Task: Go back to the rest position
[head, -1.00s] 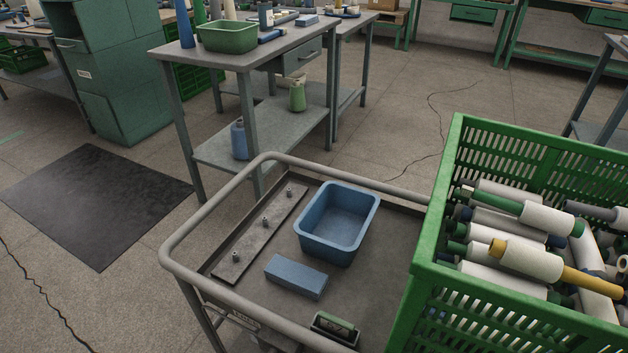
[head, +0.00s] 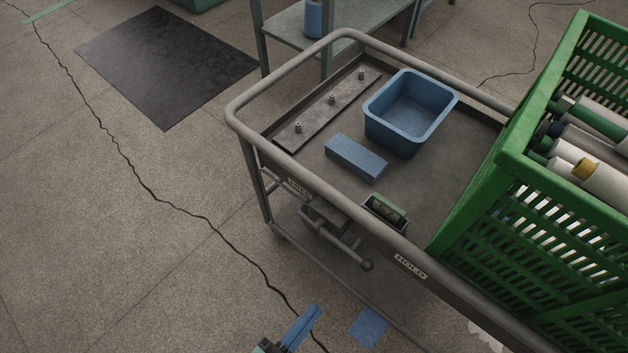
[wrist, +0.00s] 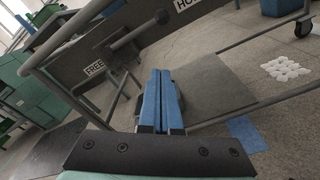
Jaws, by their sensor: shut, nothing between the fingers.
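My gripper (head: 311,313) shows at the bottom of the head view, in front of the cart and low beside it. In the wrist view my gripper (wrist: 161,75) has its two blue fingers side by side, touching, with nothing between them. It is apart from the cart (head: 262,200), whose frame and lower shelf (wrist: 215,88) stand ahead of the fingers. The rest of my arm is out of view.
Open floor (head: 120,250) lies left, with a dark mat (head: 165,65).

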